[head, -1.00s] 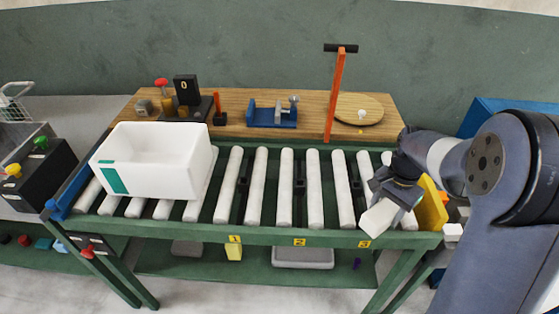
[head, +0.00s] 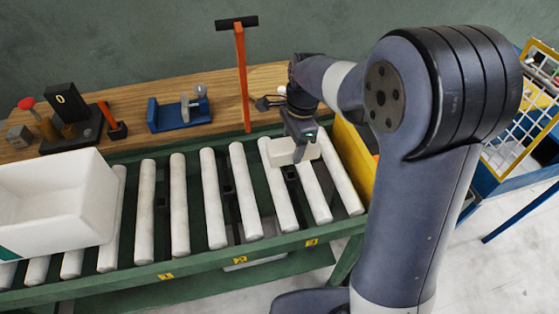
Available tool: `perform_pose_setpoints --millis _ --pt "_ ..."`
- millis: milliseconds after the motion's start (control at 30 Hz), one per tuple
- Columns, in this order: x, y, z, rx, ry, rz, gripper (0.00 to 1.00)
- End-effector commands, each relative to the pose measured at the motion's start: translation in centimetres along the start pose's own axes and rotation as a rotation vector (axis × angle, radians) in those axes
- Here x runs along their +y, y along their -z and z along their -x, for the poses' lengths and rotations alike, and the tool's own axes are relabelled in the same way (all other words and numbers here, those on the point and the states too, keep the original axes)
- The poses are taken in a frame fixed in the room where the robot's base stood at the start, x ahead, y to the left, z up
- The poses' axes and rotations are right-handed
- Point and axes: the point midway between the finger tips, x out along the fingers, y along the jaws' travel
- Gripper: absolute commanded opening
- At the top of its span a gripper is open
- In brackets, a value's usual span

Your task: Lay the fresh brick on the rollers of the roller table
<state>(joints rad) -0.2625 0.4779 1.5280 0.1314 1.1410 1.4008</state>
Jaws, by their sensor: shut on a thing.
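The fresh brick (head: 283,153) is a small white block in the head view. My gripper (head: 302,148) is shut on it from above, near the right end of the roller table (head: 205,252). The brick is over the white rollers (head: 249,190) near label 3. I cannot tell whether it touches them. The gripper hides part of the brick, and my arm covers the area to the right.
A large white foam box (head: 60,205) sits on the rollers at the left. The middle rollers are bare. A wooden shelf behind holds a blue vise (head: 180,113) and an upright orange-handled tool (head: 241,75). A yellow panel (head: 355,160) stands at the table's right end.

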Motion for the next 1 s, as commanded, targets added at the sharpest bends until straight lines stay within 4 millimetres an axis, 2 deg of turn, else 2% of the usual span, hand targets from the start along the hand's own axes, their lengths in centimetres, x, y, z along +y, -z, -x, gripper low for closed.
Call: perform_pose_setpoints --millis 100,267,500,900,933,1000 --pt "0.1 0.2 -2.1 -0.001 -0.002 -0.001 0.2" --pt "0.0 0.4 -3.5 -0.001 -0.001 -0.001 0.2" --pt "0.1 0.8 -6.6 0.0 0.0 0.001 0.2" --pt "0.1 0.9 -7.2 0.0 0.001 0.001 0.19" --pt "0.1 0.9 -7.2 0.0 0.001 0.001 0.53" --pt "0.1 0.9 -7.1 0.0 0.001 0.001 0.59"
